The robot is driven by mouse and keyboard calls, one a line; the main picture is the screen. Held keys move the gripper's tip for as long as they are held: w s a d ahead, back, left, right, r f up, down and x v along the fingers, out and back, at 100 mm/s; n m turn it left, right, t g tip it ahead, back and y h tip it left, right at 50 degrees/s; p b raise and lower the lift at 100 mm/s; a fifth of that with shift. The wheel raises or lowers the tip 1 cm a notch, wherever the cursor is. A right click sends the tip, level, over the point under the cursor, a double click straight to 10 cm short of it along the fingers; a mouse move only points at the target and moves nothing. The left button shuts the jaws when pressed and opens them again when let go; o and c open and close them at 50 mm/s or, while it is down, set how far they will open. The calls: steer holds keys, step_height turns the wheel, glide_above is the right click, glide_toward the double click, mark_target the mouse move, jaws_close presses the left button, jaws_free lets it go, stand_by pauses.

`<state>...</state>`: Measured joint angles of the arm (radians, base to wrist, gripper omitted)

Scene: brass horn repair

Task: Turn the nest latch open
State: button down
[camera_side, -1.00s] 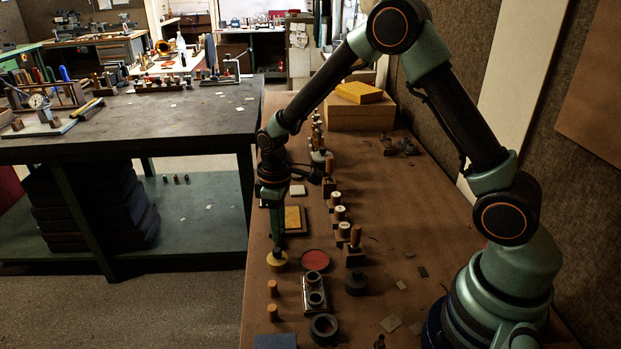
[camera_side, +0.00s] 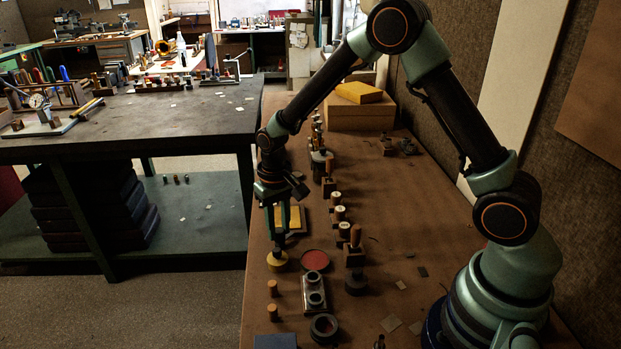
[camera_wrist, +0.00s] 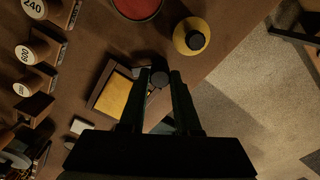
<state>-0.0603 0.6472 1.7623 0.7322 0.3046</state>
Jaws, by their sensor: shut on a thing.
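A dark round knob (camera_wrist: 159,79), which I take to be the nest latch, sits at the right edge of a shallow wooden frame (camera_wrist: 97,98) in the wrist view. The frame holds a yellow pad (camera_wrist: 118,97), which also shows in the side view (camera_side: 295,217). My gripper (camera_wrist: 159,77) points down with its two fingers closed around the knob. In the side view my gripper (camera_side: 279,240) is low over the bench, just behind a yellow disc (camera_side: 277,262). The knob cannot be made out there, and I cannot tell the latch's angle.
The yellow disc with a black knob (camera_wrist: 193,37) stands close to the fingers, near the bench edge. A red round pad (camera_side: 315,260) lies beside it. Numbered pegs (camera_side: 340,213) line the right. Ring-shaped parts (camera_side: 324,327) stand in front.

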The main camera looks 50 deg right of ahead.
mark_target(279, 230)
steer(key=m, duration=0.4)
steer(key=shift+m, duration=2.6)
steer(key=c, duration=0.6)
jaws_free()
steer(key=shift+r, duration=0.15)
step_height(279, 230, up, 12)
steer(key=shift+f, duration=0.1)
